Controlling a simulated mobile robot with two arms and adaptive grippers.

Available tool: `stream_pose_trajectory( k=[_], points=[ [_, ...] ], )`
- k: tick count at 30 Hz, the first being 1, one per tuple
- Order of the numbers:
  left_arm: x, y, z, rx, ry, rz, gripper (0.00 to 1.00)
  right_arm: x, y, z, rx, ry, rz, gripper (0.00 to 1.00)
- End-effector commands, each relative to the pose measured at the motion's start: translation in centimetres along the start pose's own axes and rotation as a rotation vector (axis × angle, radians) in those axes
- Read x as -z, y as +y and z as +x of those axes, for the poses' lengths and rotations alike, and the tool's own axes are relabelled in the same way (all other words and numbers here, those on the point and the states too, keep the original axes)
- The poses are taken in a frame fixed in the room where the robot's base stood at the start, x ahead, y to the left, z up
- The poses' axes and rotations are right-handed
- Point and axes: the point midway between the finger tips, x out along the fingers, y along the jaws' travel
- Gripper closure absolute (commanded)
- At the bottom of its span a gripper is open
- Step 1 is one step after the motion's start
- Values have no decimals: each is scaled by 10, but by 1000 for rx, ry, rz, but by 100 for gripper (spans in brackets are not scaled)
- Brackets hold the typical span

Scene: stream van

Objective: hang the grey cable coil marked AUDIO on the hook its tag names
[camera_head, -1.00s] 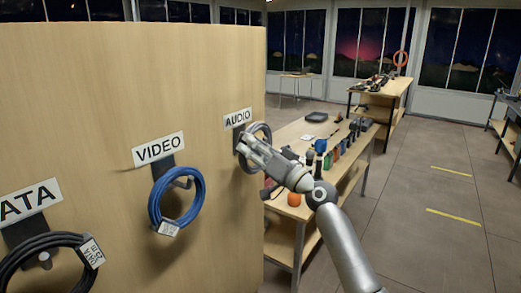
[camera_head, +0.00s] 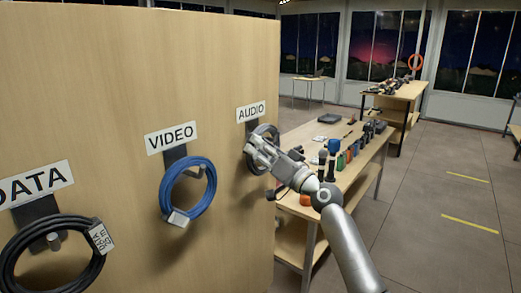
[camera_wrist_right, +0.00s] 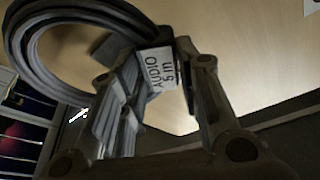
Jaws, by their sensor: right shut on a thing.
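The grey AUDIO coil (camera_head: 271,131) is at the AUDIO hook's dark plate (camera_head: 251,127) on the wooden board, under the AUDIO sign (camera_head: 251,112). My right gripper (camera_head: 257,146) is shut on it at the board and covers much of the coil and the hook. In the right wrist view the coil (camera_wrist_right: 30,45) loops at upper left. Its white tag (camera_wrist_right: 158,70), reading AUDIO 5 m, is between the fingers of the gripper (camera_wrist_right: 160,85). A grey piece of the hook (camera_wrist_right: 115,48) shows inside the loop. I cannot tell whether the coil rests on the peg. My left gripper is out of view.
A blue coil (camera_head: 166,190) hangs under the VIDEO sign (camera_head: 172,138). A black coil (camera_head: 15,257) hangs under the DATA sign (camera_head: 35,184). A workbench (camera_head: 318,205) with several tools stands right of the board (camera_head: 120,70). Floor at right is clear.

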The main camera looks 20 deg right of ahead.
Motion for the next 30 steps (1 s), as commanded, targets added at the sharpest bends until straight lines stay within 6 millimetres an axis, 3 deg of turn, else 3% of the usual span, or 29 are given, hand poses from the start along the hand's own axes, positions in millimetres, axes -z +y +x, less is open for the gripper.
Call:
stream_pose_trajectory(
  k=[3,4,9,20,30],
  points=[
    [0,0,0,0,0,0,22,2,-1,0,1,4,-2,100],
    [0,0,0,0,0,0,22,2,-1,0,1,4,-2,65],
    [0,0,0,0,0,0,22,2,-1,0,1,3,-1,43],
    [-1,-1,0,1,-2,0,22,-1,1,-2,-2,-2,1,43],
    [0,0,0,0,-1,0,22,-1,1,-40,-2,-1,-2,43]
  ],
)
